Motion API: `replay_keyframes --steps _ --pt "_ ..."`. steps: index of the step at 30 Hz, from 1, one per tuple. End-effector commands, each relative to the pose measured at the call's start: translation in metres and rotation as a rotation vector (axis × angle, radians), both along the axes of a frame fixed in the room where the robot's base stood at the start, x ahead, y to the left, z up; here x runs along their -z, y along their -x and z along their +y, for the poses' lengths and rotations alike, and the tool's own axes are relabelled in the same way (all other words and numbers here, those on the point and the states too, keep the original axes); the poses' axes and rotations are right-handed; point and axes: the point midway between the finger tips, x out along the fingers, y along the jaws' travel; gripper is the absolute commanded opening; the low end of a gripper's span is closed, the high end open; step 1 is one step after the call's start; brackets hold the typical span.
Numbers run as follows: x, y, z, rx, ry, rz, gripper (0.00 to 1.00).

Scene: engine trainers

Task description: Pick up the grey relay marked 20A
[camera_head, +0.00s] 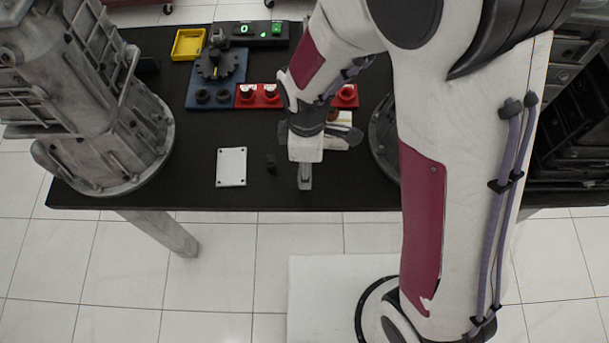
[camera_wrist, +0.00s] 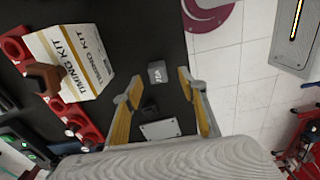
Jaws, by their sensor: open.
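In the wrist view a small grey block (camera_wrist: 157,72), the relay, lies on the black table with a dark mark on its top that looks like 20A. My gripper (camera_wrist: 159,77) is open, with the block showing between its spread fingertips. No contact between fingers and block is visible. In the head view my gripper (camera_head: 305,182) points down over the table near its front edge. The relay is hidden there behind my gripper and arm.
A small black block (camera_head: 270,163) and a white plate (camera_head: 231,167) lie left of my gripper. A timing kit box (camera_wrist: 85,65) stands by a red holder (camera_wrist: 72,118). A yellow tray (camera_head: 188,44) and blue fixture (camera_head: 235,72) sit farther back. A grey engine (camera_head: 100,110) stands left.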

Motion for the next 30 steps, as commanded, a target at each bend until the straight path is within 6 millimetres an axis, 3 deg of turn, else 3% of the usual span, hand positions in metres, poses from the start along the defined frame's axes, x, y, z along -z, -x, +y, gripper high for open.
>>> replay_keyframes --steps 21,30 --pt "0.048 -0.004 0.003 0.0 0.001 0.001 0.42" --pt "0.051 -0.005 0.003 0.0 0.0 0.0 0.42"
